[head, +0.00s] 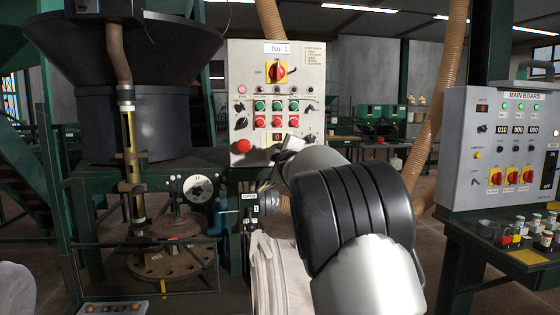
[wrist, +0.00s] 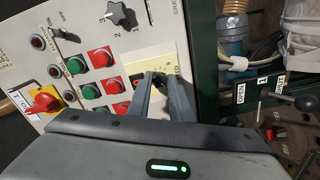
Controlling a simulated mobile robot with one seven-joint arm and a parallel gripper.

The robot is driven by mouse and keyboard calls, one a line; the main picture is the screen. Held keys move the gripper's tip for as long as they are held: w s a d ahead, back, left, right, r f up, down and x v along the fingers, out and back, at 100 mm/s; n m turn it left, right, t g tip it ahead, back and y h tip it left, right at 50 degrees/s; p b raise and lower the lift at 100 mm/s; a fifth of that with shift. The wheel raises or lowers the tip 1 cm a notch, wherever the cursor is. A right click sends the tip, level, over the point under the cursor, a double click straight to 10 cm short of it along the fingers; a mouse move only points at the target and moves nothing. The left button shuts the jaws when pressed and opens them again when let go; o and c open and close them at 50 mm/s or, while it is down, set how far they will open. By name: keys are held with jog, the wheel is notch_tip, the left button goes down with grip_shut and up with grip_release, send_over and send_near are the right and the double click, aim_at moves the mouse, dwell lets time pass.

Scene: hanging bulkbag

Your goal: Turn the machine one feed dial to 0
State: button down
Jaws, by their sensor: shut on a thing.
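The machine one panel (head: 276,60) is a light grey box headed "No 1". Low on it is a cream plate (wrist: 146,62) with a small red display and a black feed dial (wrist: 158,74). My gripper (wrist: 162,80) is shut on this dial, its two grey fingers reaching in from below in the wrist view. The fingers hide most of the dial, so I cannot read its setting. In the head view my arm covers the dial and part of the plate.
Green and red buttons (wrist: 100,56) and a grey selector knob (wrist: 120,12) sit close to the fingers. A red-yellow main switch (head: 277,72) is higher up. A main board (head: 500,140) stands at the right, a black hopper (head: 130,110) at the left.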

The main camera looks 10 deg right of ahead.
jog(key=shift+n+b, duration=0.6)
jog(key=shift+n, duration=0.6)
jog(key=c, duration=1.6)
grip_release()
jog(key=shift+s+b, duration=1.95)
jog(key=shift+s, duration=6.75)
